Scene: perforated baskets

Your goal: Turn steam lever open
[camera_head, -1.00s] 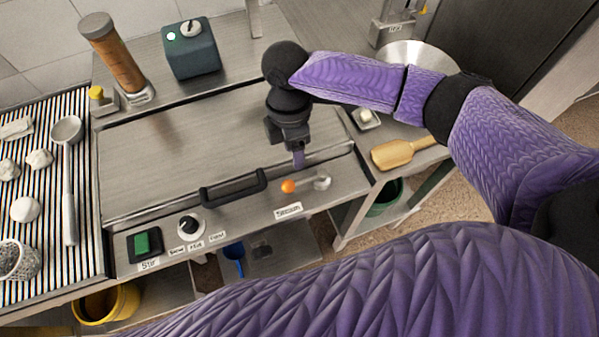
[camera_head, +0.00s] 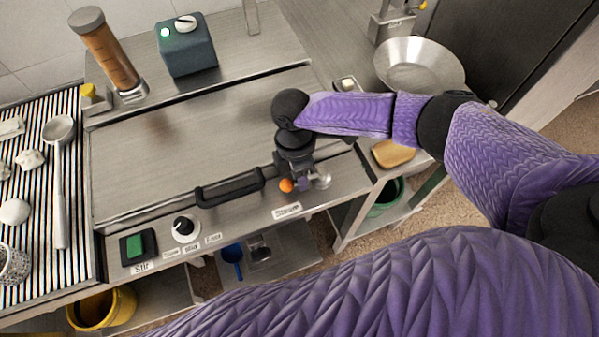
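The steam lever (camera_head: 319,181) is a small metal lever with an orange ball knob (camera_head: 286,185) at its left end. It sits on the front panel above the label "Steam" (camera_head: 287,209). My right gripper (camera_head: 300,184) is down at the lever, just right of the orange knob, and covers part of the lever's arm. I cannot tell whether its fingers touch the lever or how far apart they are. My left gripper does not show.
A black handle (camera_head: 230,188) lies left of the lever on the closed metal lid (camera_head: 180,150). Further left are a black knob (camera_head: 185,228) and a green stir switch (camera_head: 139,244).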

